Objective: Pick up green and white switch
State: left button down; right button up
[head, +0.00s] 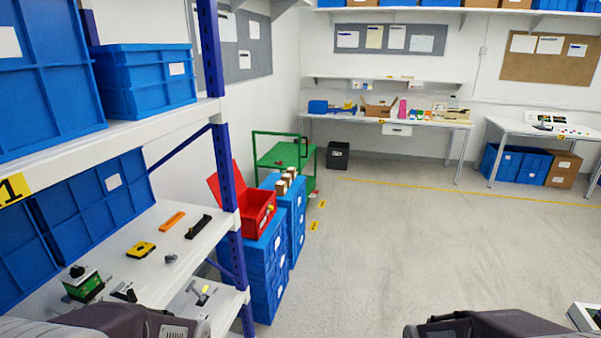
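A small switch with a green body and a pale top band with a dark knob (83,284) stands on the white shelf (165,245) at the lower left. It appears to be the green and white switch. Its lower part is close to the edge of my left arm in the picture. Dark and grey parts of my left arm show at the bottom left, and parts of my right arm at the bottom right. The fingertips of both grippers are out of view.
A yellow-black device (141,250), an orange tool (172,221) and a black tool (199,227) lie on the shelf. A blue rack post (229,190) bounds it on the right. Blue crates with a red bin (258,212) stand beyond. The floor (400,240) is clear.

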aim_at(83, 288)
jog(key=u, duration=1.7)
